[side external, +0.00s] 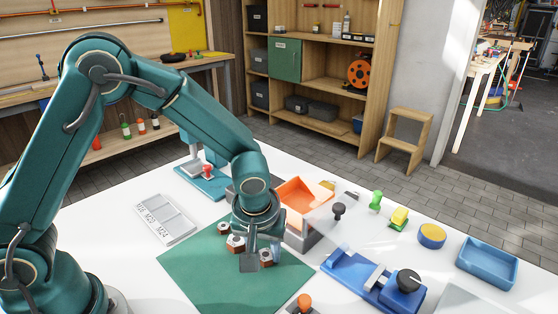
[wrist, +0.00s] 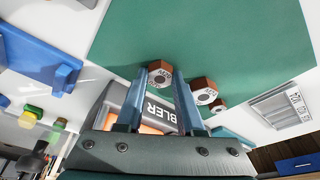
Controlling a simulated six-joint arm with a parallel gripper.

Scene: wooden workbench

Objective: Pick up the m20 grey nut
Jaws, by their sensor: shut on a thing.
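My gripper (side external: 261,257) is shut on a hexagonal nut (side external: 266,257) with brown sides and a pale grey marked face. In the wrist view the same nut (wrist: 160,74) sits between the tips of my two fingers (wrist: 162,82); its marking is too small to read surely. Two similar nuts stand apart on the green mat (side external: 205,272): one (side external: 236,244) close to my gripper and a smaller one (side external: 223,228) behind it. They also show in the wrist view, right of my fingers (wrist: 204,91). I cannot tell whether the held nut touches the mat.
A pale tray (side external: 163,219) marked M16, M20 and M24 lies left of the mat. An orange and grey bin (side external: 305,200) stands close behind my gripper. A blue vise (side external: 365,280) and blue tray (side external: 487,262) are at right. The mat's front is clear.

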